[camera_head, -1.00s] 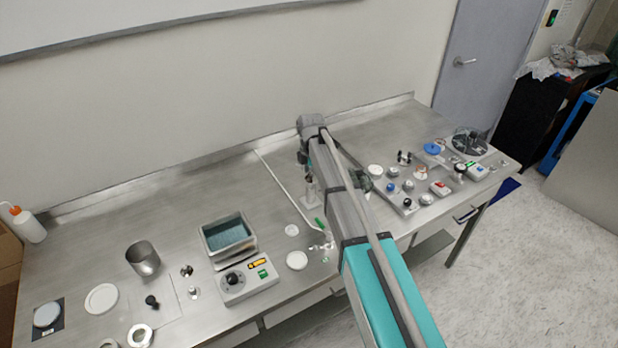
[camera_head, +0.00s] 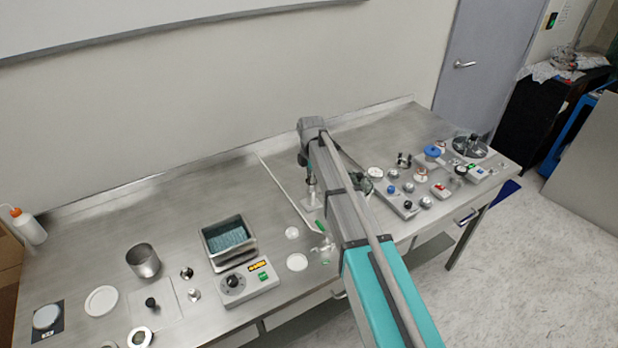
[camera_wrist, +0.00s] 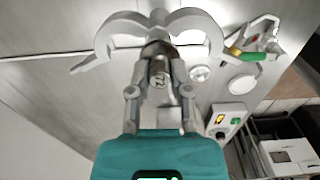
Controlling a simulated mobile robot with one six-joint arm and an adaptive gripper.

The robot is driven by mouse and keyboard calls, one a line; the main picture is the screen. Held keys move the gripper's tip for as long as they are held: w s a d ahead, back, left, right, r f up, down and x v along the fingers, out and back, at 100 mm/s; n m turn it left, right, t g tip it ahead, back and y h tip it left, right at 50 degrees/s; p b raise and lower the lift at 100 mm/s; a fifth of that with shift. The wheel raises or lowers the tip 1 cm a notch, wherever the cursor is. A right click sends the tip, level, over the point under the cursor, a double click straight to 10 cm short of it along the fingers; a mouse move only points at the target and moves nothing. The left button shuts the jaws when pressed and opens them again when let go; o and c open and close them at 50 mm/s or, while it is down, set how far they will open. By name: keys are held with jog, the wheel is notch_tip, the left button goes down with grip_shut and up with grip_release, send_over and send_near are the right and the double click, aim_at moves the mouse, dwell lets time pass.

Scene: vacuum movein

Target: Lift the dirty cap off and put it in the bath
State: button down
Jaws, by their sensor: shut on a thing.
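My gripper (camera_wrist: 159,75) is shut on a small metal cap (camera_wrist: 158,66) with dark marks on its face and a brownish part above it. In the wrist view the cap is between the fingertips, in front of a grey two-armed clamp-like piece (camera_wrist: 205,25). In the head view my arm hides most of the gripper, and I cannot tell whether the cap is still seated on what is under it. The bath (camera_head: 228,240) is an open metal tank with blue-green liquid, on the table left of my arm.
The bath's control box (camera_head: 245,283) stands in front of it. White discs (camera_head: 297,262) and small clear parts lie between bath and arm. A steel beaker (camera_head: 143,261) stands farther left. Several knobs and fittings crowd the table right of my arm.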

jog(key=shift+r, duration=0.15)
jog(key=shift+r+p, duration=0.8)
jog(key=shift+p, duration=0.15)
jog(key=s+d+r+p, duration=0.4)
jog(key=s+r+p, duration=0.7)
jog(key=s, duration=0.2)
jog(key=shift+s+d, duration=0.2)
jog(key=shift+r, duration=0.15)
jog(key=shift+r+p, duration=1.4)
jog(key=shift+p, duration=0.1)
jog(key=shift+a, duration=0.1)
